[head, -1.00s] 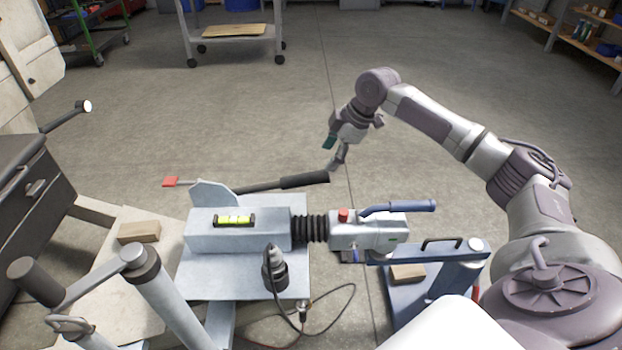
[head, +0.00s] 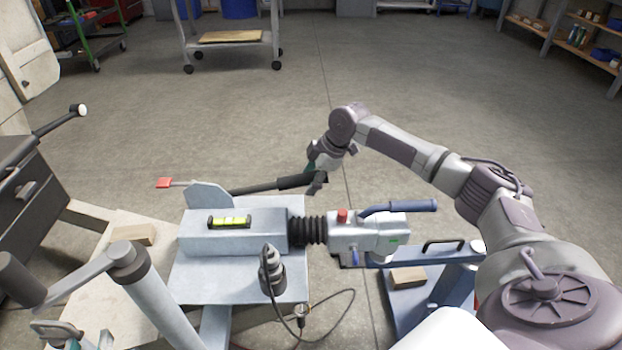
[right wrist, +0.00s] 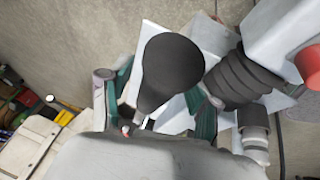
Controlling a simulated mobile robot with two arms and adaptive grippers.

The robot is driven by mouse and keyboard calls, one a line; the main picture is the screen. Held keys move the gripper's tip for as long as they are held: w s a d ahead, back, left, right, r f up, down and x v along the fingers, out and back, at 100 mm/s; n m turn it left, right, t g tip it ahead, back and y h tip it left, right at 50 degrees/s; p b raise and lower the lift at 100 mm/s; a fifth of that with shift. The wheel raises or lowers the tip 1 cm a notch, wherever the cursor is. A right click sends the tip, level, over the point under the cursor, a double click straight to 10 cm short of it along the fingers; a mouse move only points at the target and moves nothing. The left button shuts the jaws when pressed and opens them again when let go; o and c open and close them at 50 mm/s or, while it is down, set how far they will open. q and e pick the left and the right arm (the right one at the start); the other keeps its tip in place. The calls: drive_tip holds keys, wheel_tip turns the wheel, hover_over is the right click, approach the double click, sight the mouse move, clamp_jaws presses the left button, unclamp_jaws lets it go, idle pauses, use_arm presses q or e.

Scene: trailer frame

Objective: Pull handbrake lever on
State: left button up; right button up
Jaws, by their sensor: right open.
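The handbrake lever (head: 300,182) is a dark bar with a thick black grip, lying nearly level behind the coupling housing and rising slightly to the right. My right gripper (head: 317,182) is at the grip's right end in the head view. In the right wrist view, the black grip (right wrist: 172,70) lies between the teal-padded fingers of the open right gripper (right wrist: 160,103); I cannot tell whether either pad touches it. Part of my left gripper (head: 57,333) shows at the lower left edge, with teal patches; its fingertips are not clear.
The grey drawbar housing (head: 205,238) carries a yellow level (head: 229,222), with a black bellows (head: 307,231) and a coupling head with blue handle (head: 400,207) to its right. A jockey-wheel crank (head: 85,275) stands at front left. The floor behind the lever is clear.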

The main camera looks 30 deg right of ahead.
clamp_jaws()
idle(0.3)
drive_tip(key=shift+r, duration=0.1)
